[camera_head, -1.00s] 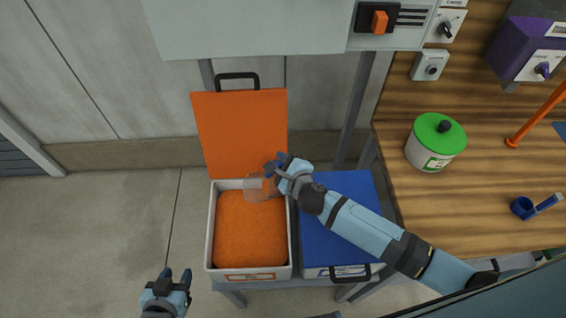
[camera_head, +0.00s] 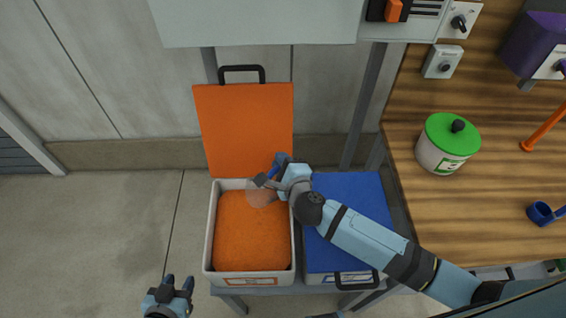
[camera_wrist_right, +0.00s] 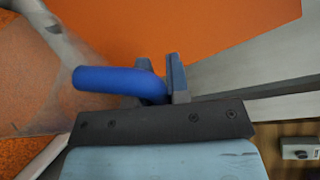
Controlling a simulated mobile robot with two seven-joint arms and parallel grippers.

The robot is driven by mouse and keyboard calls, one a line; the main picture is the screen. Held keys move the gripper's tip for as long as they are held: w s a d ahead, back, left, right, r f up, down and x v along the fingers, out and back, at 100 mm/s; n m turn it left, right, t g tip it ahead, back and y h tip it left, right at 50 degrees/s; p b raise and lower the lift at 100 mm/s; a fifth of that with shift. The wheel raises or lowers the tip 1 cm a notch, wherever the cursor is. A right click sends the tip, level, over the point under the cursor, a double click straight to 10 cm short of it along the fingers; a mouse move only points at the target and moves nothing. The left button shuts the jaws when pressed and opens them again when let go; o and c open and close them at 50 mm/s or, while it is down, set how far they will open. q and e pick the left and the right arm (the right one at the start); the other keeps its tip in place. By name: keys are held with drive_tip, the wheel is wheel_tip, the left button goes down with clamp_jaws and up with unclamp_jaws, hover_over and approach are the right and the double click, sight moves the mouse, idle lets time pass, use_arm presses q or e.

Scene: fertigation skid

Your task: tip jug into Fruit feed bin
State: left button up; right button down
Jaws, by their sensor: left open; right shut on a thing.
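The Fruit feed bin (camera_head: 208,237) is a white bin with its orange lid (camera_head: 245,125) standing open behind it and orange granules (camera_head: 250,235) inside. My right gripper (camera_head: 278,172) is over the bin's back right corner. It is shut on the blue handle (camera_wrist_right: 110,80) of a clear jug (camera_head: 260,193). The jug (camera_wrist_right: 35,75) looks tilted over the orange granules; its contents are hard to make out. My left gripper (camera_head: 178,284) is open and empty at the lower left, over the floor, apart from the bin.
A bin with a shut blue lid (camera_head: 350,205) stands to the right, under my right arm. A wooden bench (camera_head: 480,215) holds a white tub with a green lid (camera_head: 447,142) and a blue scoop (camera_head: 542,213). A grey cabinet (camera_head: 255,22) overhangs behind. The left floor is clear.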

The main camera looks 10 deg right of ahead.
drive_tip(key=shift+s+a+f+n+t+b, duration=0.1)
drive_tip(key=shift+s+a+n+t+b, duration=0.25)
drive_tip(key=shift+b, duration=0.5)
drive_tip(key=shift+s+a+f+n+t+b, duration=0.1)
drive_tip(key=shift+a+n+b, duration=0.4)
drive_tip(key=shift+b, duration=0.3)
drive_tip(key=shift+s+a+f+n, duration=0.1)
drive_tip(key=shift+s+a+n, duration=0.2)
drive_tip(key=shift+a+n, duration=0.15)
drive_tip(key=shift+s+a+f+n+t, duration=0.2)
drive_tip(key=shift+s+a+n+t, duration=0.1)
drive_tip(key=shift+a+n, duration=0.2)
drive_tip(key=shift+s+a+f+n+t, duration=0.25)
drive_tip(key=shift+a+n, duration=0.1)
drive_tip(key=shift+n, duration=0.15)
drive_tip(key=shift+s+a+r+n+t+p, duration=0.25)
drive_tip(key=shift+s+a+n, duration=0.1)
drive_tip(key=shift+a+n, duration=0.2)
drive_tip(key=shift+s+a+r+n+t+p, duration=0.2)
drive_tip(key=shift+s+a+n+p, duration=0.1)
drive_tip(key=shift+a+n, duration=0.3)
drive_tip(key=shift+s+a+r+n+t+p, duration=0.15)
drive_tip(key=shift+s+a+r+n+p, duration=0.15)
drive_tip(key=shift+a+n, duration=0.25)
drive_tip(key=s+a+f+n+t+y, duration=0.1)
drive_tip(key=s+a+n+y, duration=0.1)
drive_tip(key=s+a+n, duration=0.2)
drive_tip(key=shift+a+f+n+t+y, duration=0.2)
drive_tip(key=shift+a+n+t+y, duration=0.15)
drive_tip(key=shift+a+n, duration=1.1)
